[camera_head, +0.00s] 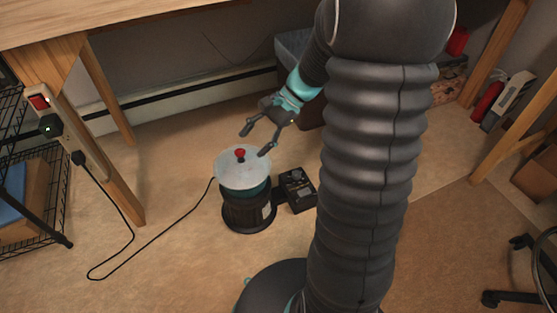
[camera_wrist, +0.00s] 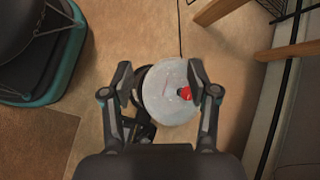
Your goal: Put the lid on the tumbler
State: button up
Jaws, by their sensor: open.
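The tumbler (camera_head: 247,212) stands upright on the floor, a dark ribbed machine with a teal band near its top. My gripper (camera_head: 257,143) is open and empty, above and just behind the lid. In the wrist view my gripper (camera_wrist: 163,82) has its fingers spread on either side of the lid (camera_wrist: 165,100), with the red knob (camera_wrist: 185,93) between them, nearer the right finger.
A black control box (camera_head: 297,190) sits right of the tumbler. Its cord (camera_head: 150,245) runs over the floor to a power strip (camera_head: 62,130) on the table leg. A wire rack (camera_head: 30,200) stands left, a wooden table (camera_head: 100,20) overhead. Floor in front is clear.

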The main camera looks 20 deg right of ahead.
jog(key=s+a+r+n+t+h, duration=0.1)
jog(key=s+r+n+h, duration=0.3)
jog(key=s, duration=0.5)
jog(key=s+r+n+t+h, duration=0.4)
jog(key=s+r+n, duration=0.3)
jog(key=s+n, duration=0.1)
jog(key=shift+s+a+h, duration=0.3)
jog(key=shift+s+a, duration=0.05)
jog(key=shift+s, duration=0.1)
jog(key=shift+r, duration=0.1)
dwell(0.9)
